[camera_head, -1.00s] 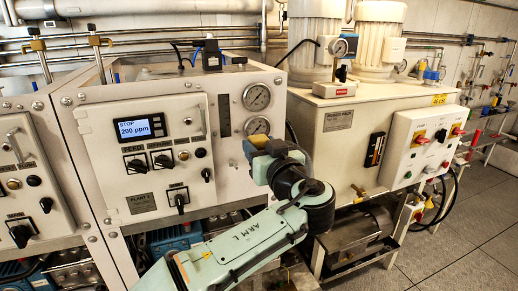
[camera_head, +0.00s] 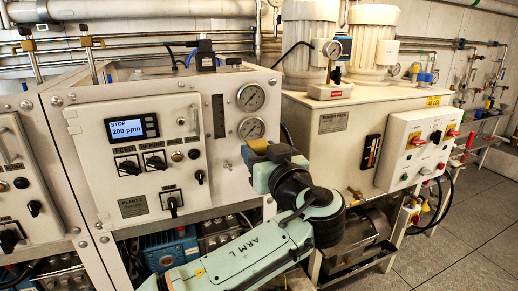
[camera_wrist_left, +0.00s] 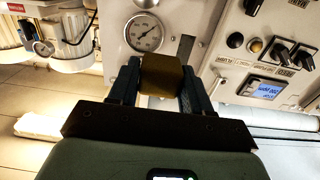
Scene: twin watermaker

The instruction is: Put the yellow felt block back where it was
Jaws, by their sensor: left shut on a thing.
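My left gripper (camera_head: 262,152) is in front of the white plant panel, below the two round gauges. In the left wrist view its two dark fingers (camera_wrist_left: 160,82) are shut on the yellow felt block (camera_wrist_left: 161,74), which looks brownish yellow in shade. A small yellowish part of the block (camera_head: 257,145) shows at the gripper tip in the head view. I cannot tell whether the block touches the panel. My right gripper is in neither view.
The plant panel (camera_head: 90,153) has a display (camera_head: 132,127), knobs and a gauge (camera_head: 251,97). A white tank unit (camera_head: 335,150) with two motors stands to the right, with a switch box (camera_head: 412,150). Open floor (camera_head: 460,230) lies at the far right.

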